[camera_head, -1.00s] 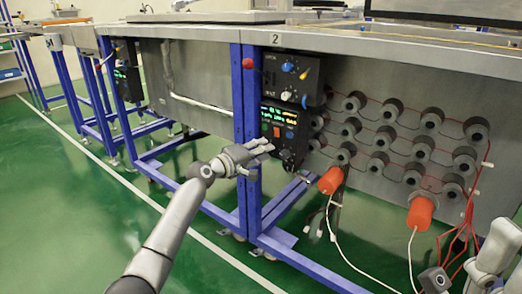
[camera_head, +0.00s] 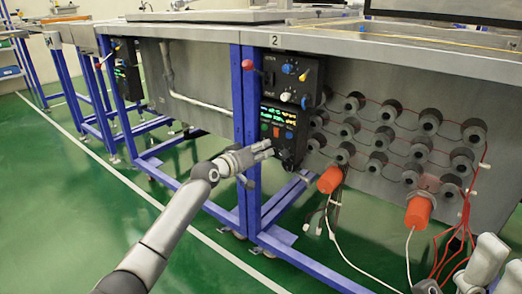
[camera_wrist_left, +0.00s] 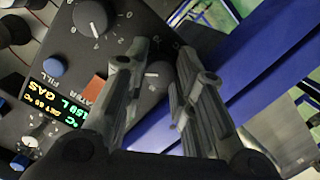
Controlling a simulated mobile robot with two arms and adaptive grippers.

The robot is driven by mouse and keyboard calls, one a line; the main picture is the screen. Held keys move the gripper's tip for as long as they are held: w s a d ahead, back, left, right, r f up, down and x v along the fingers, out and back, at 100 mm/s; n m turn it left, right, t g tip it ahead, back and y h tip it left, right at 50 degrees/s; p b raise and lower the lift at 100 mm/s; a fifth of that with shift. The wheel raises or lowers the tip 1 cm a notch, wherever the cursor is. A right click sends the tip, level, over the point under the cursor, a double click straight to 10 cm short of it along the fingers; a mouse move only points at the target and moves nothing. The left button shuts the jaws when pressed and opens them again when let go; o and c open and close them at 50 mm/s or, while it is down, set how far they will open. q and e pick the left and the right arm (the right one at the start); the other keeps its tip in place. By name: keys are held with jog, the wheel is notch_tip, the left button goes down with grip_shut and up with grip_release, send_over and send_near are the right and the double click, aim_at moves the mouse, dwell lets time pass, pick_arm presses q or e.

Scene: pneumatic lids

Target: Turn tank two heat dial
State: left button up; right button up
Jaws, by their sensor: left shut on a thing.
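A larger black dial (camera_wrist_left: 90,17) with white scale numbers sits on the same box, free of the fingers. The lit display (camera_wrist_left: 60,108), an orange-red switch (camera_wrist_left: 97,86) and a blue button (camera_wrist_left: 53,67) lie beside the fingers.
An upper box (camera_head: 292,75) with blue and yellow knobs is above. A blue frame post (camera_head: 245,135) stands just left of the boxes. Orange plugs (camera_head: 331,179) with hanging cables and several round fittings are on the tank side. Green floor is free at left.

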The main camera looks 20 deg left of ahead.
pick_arm(q)
jog(key=shift+f, duration=0.2)
dwell(0.3)
jog(key=o, duration=0.7)
jog(key=shift+o, duration=0.2)
jog(key=shift+r, duration=0.1)
